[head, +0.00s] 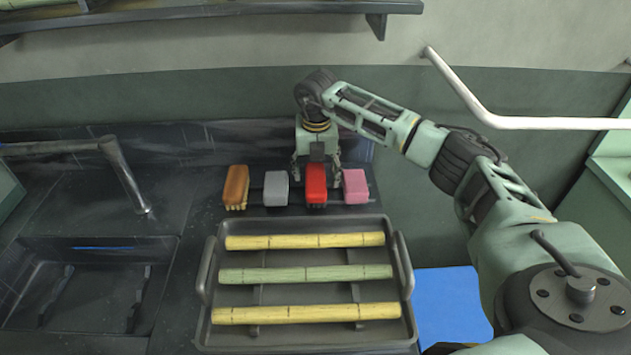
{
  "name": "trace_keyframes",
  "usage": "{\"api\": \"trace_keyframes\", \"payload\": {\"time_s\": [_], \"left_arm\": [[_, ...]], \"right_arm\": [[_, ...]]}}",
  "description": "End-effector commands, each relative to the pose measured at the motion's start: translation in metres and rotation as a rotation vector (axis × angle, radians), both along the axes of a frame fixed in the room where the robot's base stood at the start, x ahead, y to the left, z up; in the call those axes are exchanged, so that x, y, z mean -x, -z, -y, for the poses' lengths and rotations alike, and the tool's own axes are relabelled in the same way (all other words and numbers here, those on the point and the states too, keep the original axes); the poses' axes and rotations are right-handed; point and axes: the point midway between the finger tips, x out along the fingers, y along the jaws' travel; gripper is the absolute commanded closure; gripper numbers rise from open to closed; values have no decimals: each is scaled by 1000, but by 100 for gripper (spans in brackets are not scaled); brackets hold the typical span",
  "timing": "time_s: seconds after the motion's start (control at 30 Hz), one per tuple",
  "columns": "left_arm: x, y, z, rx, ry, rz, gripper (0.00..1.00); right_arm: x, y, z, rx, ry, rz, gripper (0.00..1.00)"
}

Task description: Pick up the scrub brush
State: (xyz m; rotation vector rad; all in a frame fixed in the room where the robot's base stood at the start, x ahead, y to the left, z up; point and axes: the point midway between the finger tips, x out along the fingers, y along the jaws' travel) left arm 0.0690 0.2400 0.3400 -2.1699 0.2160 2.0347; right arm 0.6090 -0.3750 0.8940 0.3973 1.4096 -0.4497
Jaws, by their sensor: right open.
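Several small block-shaped items stand in a row behind the tray. An orange-brown brush (236,185) with yellowish bristles is at the left end. A grey block (276,188), a red block-shaped item (316,186) and a pink block (355,186) follow to its right. My left gripper is not in view.
A dark tray (208,312) with raised side handles holds two yellow cane stalks (305,241) and a green one (305,274) in front of the row. A sink (90,290) with a faucet (125,170) is at left. A shelf (220,13) hangs above.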

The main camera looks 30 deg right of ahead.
Motion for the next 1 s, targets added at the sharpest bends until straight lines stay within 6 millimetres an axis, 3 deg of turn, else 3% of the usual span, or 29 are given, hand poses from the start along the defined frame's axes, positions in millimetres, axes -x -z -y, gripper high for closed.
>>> {"api": "trace_keyframes", "payload": {"time_s": [0.2, 0.33, 0.47, 1.0], "left_arm": [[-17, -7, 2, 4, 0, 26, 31], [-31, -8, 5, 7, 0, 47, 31], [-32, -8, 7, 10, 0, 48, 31], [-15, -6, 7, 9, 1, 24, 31]], "right_arm": [[-3, 24, 1, -1, 1, -1, 36], [-3, 26, 1, 0, 0, 1, 36], [-3, 26, 1, 0, 0, 1, 37], [-3, 26, 1, 0, 0, 1, 84]]}}
